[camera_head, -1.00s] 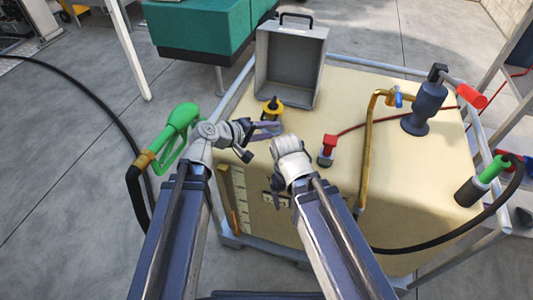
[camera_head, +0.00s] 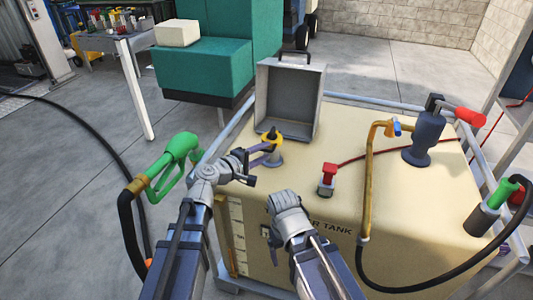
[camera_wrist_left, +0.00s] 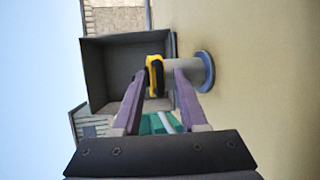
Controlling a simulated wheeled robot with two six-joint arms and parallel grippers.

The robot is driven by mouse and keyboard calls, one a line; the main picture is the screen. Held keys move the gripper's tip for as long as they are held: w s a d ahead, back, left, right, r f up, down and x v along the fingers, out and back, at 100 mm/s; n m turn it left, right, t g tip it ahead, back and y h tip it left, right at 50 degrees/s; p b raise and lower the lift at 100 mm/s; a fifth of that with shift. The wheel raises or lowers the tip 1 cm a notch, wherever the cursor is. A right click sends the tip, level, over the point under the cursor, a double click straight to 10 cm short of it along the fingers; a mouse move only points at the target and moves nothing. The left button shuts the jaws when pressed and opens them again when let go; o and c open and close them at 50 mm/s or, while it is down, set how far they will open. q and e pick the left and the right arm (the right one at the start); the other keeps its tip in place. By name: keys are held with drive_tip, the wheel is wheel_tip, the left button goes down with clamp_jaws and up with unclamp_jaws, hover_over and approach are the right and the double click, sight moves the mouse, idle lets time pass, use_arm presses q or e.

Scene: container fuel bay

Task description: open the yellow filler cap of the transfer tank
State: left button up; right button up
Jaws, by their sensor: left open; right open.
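The yellow filler cap (camera_head: 271,138), with a black knob on top, sits on a short grey neck on the tan transfer tank (camera_head: 415,195), in front of an open grey box. My left gripper (camera_head: 262,153) is open, its purple fingers at the cap's near side. In the left wrist view the yellow cap (camera_wrist_left: 154,76) shows in the gap between the open fingers (camera_wrist_left: 160,85); the right-hand finger overlaps the grey neck. I cannot tell whether either finger touches. My right gripper (camera_head: 290,218) is open and empty over the tank's front edge, its fingertips mostly hidden.
The grey box (camera_head: 290,100) stands right behind the cap. A green nozzle (camera_head: 178,150) hangs left of my left gripper. A red-topped fitting (camera_head: 328,178), a brass pipe (camera_head: 368,180) and a dark hand pump (camera_head: 424,135) stand to the right. Grey rails (camera_head: 232,125) frame the tank.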

use_arm(q)
drive_tip(key=shift+x, duration=1)
drive_tip(key=shift+s, duration=0.1)
clamp_jaws()
drive_tip(key=shift+s, duration=0.15)
idle(0.5)
